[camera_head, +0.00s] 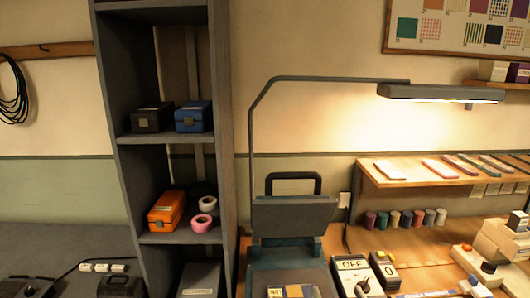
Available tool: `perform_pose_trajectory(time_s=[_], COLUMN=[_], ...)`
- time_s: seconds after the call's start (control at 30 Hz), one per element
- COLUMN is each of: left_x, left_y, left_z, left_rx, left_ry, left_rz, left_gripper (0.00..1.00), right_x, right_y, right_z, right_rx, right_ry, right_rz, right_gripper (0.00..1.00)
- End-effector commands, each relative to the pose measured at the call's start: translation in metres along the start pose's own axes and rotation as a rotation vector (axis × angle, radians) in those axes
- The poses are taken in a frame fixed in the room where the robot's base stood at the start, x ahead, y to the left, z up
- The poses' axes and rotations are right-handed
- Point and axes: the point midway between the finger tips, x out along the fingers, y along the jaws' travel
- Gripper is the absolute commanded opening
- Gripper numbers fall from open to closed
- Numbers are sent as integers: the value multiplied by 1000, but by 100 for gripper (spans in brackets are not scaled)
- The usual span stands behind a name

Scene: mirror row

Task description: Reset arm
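Neither of my grippers nor my arms shows in the head view. No held object is visible.
A tall grey shelf unit (236,130) holds black, blue and orange boxes and two tape rolls. Several spools (393,219) stand below a wooden shelf (385,180).

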Motion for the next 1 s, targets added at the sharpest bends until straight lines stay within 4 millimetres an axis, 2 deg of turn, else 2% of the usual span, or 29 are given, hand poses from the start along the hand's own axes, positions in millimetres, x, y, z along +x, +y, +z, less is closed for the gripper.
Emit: perform_pose_trajectory(time_s=[0.03,0.1,0.23,0.4,0.67,0.7,0.8,1.0], left_x=[0,0,0,0,0,0,0,0], left_y=[0,0,0,0,0,-1,-1,-1], left_z=[-1,-1,-2,-2,-1,-2,-1,-1], left_rx=[0,0,0,0,0,0,0,0], left_ry=[1,2,2,2,2,3,2,1], left_rz=[0,0,0,0,-1,-1,-1,-1], left_gripper=[40,40,40,40,40,40,40,40], right_x=[-17,-43,-96,-158,-242,-233,-224,-211], right_y=[12,25,34,32,21,22,21,20], right_z=[36,79,140,186,224,236,261,321], right_rx=[8,0,-22,-44,-63,-66,-67,-67], right_ry=[-139,-323,-610,-877,-1181,-1176,-1183,-1207], right_rz=[53,98,115,75,-38,-35,-35,-38], right_gripper=[69,69,69,69,69,69,69,69])
